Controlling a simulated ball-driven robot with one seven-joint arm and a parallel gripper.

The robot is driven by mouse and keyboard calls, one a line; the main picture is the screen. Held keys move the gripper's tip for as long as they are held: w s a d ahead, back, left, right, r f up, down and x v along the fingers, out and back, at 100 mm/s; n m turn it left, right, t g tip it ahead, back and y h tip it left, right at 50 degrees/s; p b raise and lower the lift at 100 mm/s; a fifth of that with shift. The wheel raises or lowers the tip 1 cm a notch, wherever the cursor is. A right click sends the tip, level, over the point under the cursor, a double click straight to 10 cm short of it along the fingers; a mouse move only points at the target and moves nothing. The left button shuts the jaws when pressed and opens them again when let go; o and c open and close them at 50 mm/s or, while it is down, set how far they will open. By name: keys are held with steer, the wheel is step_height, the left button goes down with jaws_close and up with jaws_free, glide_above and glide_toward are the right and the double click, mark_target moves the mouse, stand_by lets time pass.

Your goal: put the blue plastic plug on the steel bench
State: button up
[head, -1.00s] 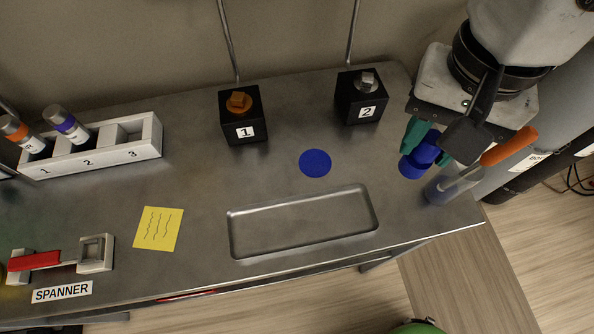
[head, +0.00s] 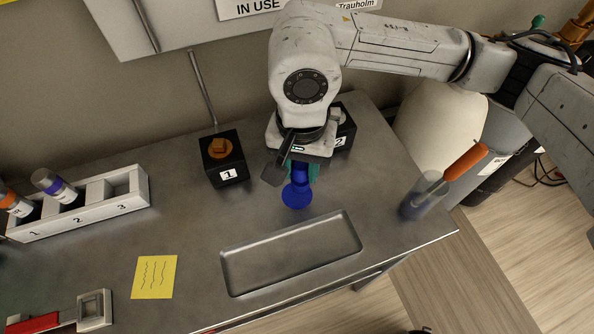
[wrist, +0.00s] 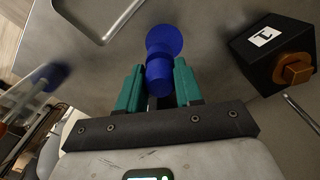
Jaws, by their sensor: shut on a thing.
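My gripper (wrist: 160,88) is shut on the blue plastic plug (wrist: 159,74), which sits between the two green fingers. In the head view, the plug (head: 300,173) is partly hidden by my gripper (head: 301,170). I cannot tell whether the plug touches the bench.
Black block 1 (head: 222,160) stands left of my gripper, and black block 2 (head: 345,128) is close behind it. A recessed tray (head: 290,255) lies in front. A clear cup with an orange-handled tool (head: 425,195) stands right. A numbered rack (head: 95,205) and yellow note (head: 154,277) are left.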

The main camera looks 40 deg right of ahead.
mark_target(297, 178)
steer(key=f, duration=0.3)
steer(key=shift+w+a+f, duration=0.1)
steer(key=shift+w+a, duration=0.05)
steer(key=shift+w, duration=0.2)
steer(key=shift+f, duration=0.4)
steer(key=shift+f, duration=0.15)
steer(key=o, duration=1)
steer(key=shift+o, duration=0.2)
step_height(297, 178, up, 12)
steer(key=shift+r+b, duration=0.2)
steer(key=shift+b, duration=0.3)
